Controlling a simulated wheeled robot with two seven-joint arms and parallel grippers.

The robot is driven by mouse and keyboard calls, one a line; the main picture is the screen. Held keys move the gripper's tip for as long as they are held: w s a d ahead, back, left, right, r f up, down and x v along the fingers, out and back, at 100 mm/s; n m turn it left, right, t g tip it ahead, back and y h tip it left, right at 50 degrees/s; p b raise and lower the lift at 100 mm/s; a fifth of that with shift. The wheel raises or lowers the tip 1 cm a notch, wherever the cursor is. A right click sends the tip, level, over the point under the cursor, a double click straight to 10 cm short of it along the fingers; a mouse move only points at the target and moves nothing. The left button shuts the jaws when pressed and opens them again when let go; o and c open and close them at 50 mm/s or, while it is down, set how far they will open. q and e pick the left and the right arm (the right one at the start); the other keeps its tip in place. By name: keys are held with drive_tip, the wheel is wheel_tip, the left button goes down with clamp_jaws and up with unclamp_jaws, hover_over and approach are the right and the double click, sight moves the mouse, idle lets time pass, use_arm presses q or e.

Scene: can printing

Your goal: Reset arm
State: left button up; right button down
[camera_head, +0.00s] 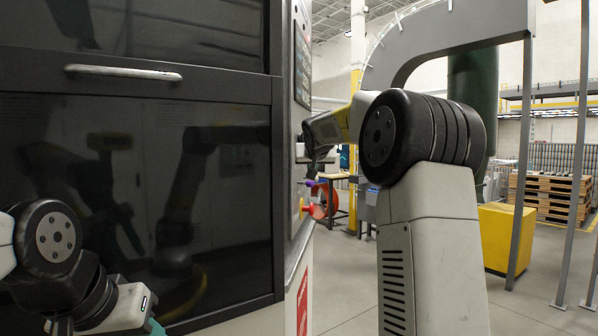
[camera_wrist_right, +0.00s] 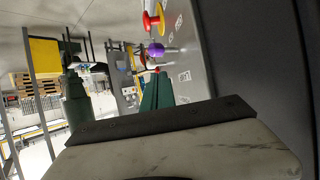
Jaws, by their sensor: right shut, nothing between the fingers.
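My right arm rises in the middle of the head view and bends away along the machine's side. My right gripper (camera_head: 313,168) is small and dark there, close to the machine's side panel. In the right wrist view the green fingers of the right gripper (camera_wrist_right: 156,92) are together with nothing between them. The machine (camera_head: 135,190) has a dark glossy door with a metal handle (camera_head: 124,72).
A red button on yellow (camera_head: 305,207) and a purple knob (camera_wrist_right: 156,51) are on the machine's side, near my right gripper. A grey frame with a post (camera_head: 522,160) and a yellow box (camera_head: 500,238) stand at the right. Open floor lies between.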

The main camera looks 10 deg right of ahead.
drive_tip(key=shift+s, duration=0.1)
drive_tip(key=s+a+f+g+y, duration=0.1)
drive_tip(key=s+f, duration=0.6)
drive_tip(key=s, duration=0.8)
drive_tip(key=s+a+f+n+g+y, duration=0.1)
drive_tip(key=s+a+f+g, duration=0.2)
drive_tip(key=s+f, duration=0.4)
drive_tip(key=s+a+f+n+g+y, duration=0.1)
drive_tip(key=s+f, duration=0.6)
drive_tip(key=s, duration=1.6)
drive_tip(key=a+g+y, duration=0.1)
drive_tip(key=a, duration=0.1)
drive_tip(key=shift+a, duration=0.3)
drive_tip(key=shift+w, duration=0.1)
